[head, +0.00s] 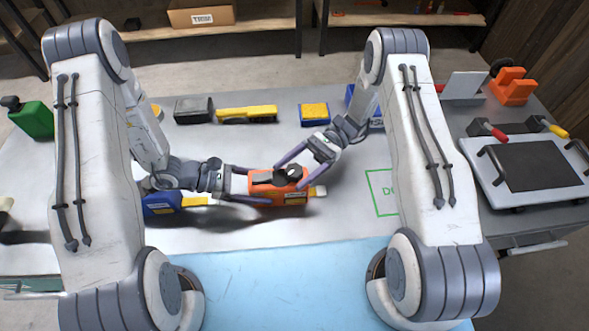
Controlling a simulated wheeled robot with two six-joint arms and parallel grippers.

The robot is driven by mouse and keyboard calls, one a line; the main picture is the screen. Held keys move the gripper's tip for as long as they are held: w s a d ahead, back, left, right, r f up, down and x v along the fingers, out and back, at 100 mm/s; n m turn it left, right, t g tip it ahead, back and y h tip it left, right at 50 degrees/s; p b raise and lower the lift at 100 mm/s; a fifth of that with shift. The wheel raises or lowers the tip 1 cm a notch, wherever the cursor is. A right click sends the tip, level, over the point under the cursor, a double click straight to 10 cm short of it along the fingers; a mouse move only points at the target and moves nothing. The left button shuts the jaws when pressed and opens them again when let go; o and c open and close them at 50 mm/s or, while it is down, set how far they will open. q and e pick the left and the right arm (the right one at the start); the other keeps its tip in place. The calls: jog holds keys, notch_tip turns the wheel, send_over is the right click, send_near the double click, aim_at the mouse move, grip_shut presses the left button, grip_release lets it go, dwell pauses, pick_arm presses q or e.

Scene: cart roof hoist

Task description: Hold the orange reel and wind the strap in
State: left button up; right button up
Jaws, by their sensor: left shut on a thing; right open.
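The orange reel (294,199) lies on the grey table near the middle of the head view, with a dark crank or knob on its top. A short pale-yellow piece sticks out at its right end; I cannot tell whether this is the strap. My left gripper (262,186) comes from the left and is shut on the reel, with fingers along its left side. My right gripper (295,165) is open above the reel's top right, its fingers slanting down to the left beside the dark crank. Whether it touches the crank is unclear.
A blue reel-like thing (160,203) with a yellow end lies left. A yellow tool (246,114), a dark box (193,109) and a blue-yellow sponge-like block (313,115) stand behind. A green outlined square (383,190) is marked at right. A tray (529,169) stands far right.

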grip_shut()
jog(key=shift+m+t+y, duration=0.3)
jog(key=m+t+y, duration=0.1)
jog(key=m+t, duration=0.1)
jog(key=t, duration=0.2)
jog(key=m+t+y, duration=0.2)
jog(key=m+t, duration=0.1)
jog(key=t, duration=0.1)
jog(key=shift+m, duration=0.3)
jog(key=m+t, duration=0.2)
jog(key=t, duration=0.1)
jog(key=m+t, duration=0.2)
jog(key=t, duration=0.2)
jog(key=shift+m, duration=0.4)
jog(key=shift+t+h, duration=0.3)
jog(key=shift+t, duration=0.2)
grip_release()
